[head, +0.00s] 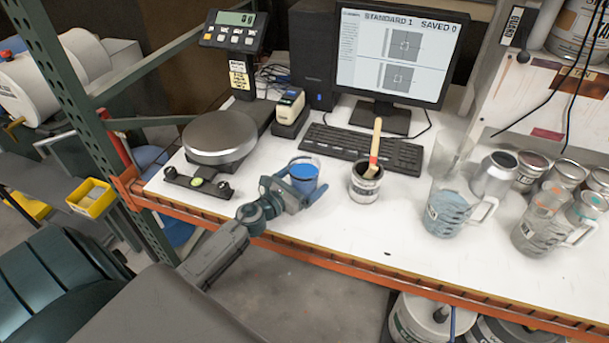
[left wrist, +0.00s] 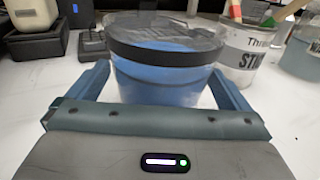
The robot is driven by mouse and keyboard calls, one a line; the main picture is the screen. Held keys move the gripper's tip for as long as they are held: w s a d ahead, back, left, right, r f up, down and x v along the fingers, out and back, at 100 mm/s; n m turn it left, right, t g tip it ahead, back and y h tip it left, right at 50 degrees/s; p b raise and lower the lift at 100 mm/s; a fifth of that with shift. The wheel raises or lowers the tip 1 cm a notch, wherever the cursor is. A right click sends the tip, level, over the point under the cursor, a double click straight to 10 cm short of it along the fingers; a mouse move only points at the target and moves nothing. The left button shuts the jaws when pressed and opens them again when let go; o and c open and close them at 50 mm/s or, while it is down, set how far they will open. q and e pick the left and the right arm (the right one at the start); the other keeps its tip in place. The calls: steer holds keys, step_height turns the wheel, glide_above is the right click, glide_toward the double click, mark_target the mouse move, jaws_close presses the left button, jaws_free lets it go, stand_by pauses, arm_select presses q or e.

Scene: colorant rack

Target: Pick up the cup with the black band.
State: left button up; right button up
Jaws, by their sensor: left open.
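The cup with the black band (left wrist: 165,55) is clear, with blue contents and a dark band near its rim. It stands upright on the white table. In the head view the cup (head: 304,174) is left of the can with the brush. My left gripper (head: 298,186) is open at table level, with its fingers on either side of the cup. In the left wrist view the left gripper (left wrist: 158,88) shows a finger at each side of the cup; whether they touch it I cannot tell. My right gripper is not in view.
A can with a brush (head: 366,184) stands just right of the cup; it also shows in the left wrist view (left wrist: 240,48). A scale with a round plate (head: 219,132) is at left, a keyboard (head: 365,146) behind. A pitcher (head: 450,212) and several cans stand at right.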

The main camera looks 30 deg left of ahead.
arm_select(q)
steer(key=c, duration=1.2)
steer(key=shift+c, duration=0.5)
steer(key=shift+r, duration=0.2)
